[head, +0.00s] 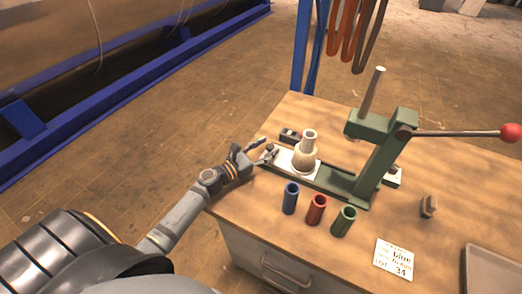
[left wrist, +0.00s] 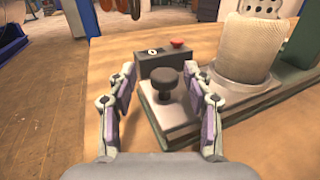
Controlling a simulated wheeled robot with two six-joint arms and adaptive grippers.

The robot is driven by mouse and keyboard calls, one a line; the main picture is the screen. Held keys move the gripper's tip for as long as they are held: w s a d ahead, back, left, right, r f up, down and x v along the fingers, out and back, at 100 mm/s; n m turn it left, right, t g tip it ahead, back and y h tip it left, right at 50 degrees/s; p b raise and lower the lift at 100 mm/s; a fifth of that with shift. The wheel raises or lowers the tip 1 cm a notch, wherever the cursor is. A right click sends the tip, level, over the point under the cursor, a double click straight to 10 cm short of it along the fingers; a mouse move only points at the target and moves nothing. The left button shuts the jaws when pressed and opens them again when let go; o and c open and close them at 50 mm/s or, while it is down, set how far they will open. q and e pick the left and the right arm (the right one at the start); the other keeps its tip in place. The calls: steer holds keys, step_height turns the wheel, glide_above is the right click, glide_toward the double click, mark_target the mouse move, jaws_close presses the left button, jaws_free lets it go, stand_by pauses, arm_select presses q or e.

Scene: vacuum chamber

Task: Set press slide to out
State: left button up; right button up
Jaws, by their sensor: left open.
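The green press (head: 385,150) stands on the wooden bench. Its slide (head: 284,158) is a pale plate at the left end of the green base, left of the press head. A cream flanged part (head: 306,155) stands upright on the slide. In the left wrist view the slide plate (left wrist: 180,118) carries a black knob (left wrist: 164,82) at its near end. My left gripper (head: 262,152) is open at that end; in the left wrist view its fingers (left wrist: 166,88) stand either side of the knob, with no clear contact. My right gripper is not in view.
A black box with a red button (left wrist: 165,60) sits just behind the knob. Blue (head: 290,198), red (head: 316,210) and green (head: 344,220) sleeves stand in front of the press. A lever with a red ball (head: 511,132) extends right. A label card (head: 394,259) and tray (head: 488,270) lie at front right.

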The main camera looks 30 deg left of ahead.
arm_select(q)
steer(key=v, duration=0.6)
stand_by(0.4)
